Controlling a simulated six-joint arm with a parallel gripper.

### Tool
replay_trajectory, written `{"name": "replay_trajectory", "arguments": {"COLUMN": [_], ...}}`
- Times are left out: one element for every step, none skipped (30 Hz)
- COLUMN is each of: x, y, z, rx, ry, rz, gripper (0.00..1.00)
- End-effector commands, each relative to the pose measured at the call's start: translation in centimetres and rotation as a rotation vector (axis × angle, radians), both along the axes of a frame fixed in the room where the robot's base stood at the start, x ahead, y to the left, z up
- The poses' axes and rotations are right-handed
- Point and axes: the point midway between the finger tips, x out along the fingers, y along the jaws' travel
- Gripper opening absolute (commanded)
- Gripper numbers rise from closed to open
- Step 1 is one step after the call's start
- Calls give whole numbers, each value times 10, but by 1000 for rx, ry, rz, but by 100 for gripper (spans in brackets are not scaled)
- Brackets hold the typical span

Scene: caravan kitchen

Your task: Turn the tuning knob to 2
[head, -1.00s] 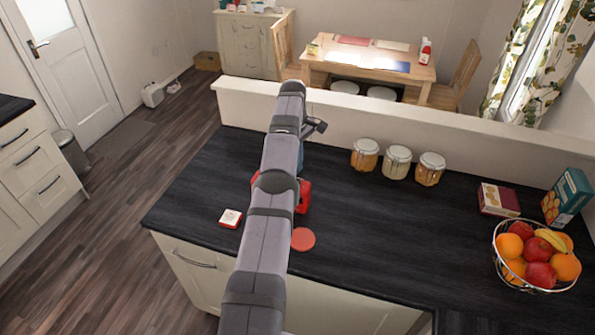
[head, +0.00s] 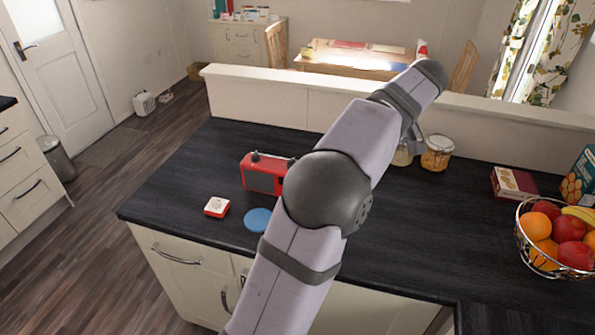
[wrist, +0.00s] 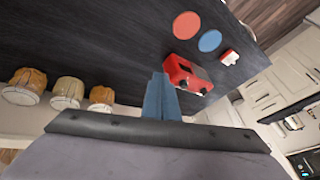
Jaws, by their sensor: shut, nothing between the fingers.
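The red radio (head: 260,176) stands on the dark counter in the head view, left of my arm, which covers its right end. Dark knobs (head: 255,156) show along its top edge. Their markings are too small to read, and I cannot tell which is the tuning knob. In the wrist view the radio (wrist: 188,76) appears turned over, just right of my fingertips. My gripper (wrist: 162,80) is shut and empty, its blue fingers together. I see no contact with the radio.
A red-and-white block (head: 217,207) and a blue disc (head: 258,220) lie in front of the radio. A red disc (wrist: 187,25) shows in the wrist view. Jars (head: 436,152) stand by the low wall (head: 250,100). A fruit basket (head: 523,239) and box (head: 514,182) are at right.

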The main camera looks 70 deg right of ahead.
Motion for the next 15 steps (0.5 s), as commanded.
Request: {"name": "replay_trajectory", "arguments": {"x": [15,24,34,41,48,57,62,68,72,74,75,75,75,74,73], "y": [6,9,12,13,14,16,16,15,12,8,4,-2,-5,-7,-9], "z": [-7,-12,-19,-27,-33,-41,-46,-49,-51,-50,-48,-44,-43,-42,-42], "rx": [33,54,88,116,146,185,212,240,266,279,286,292,299,307,318], "ry": [-73,-120,-182,-228,-273,-331,-375,-419,-469,-498,-522,-549,-564,-576,-585], "rz": [-48,-82,-134,-174,-217,-278,-327,-379,-445,-489,-527,-572,-603,-630,-661], "gripper": [0,0,0,0,0,0,0,0,0,0,0,0,0,0,0]}}
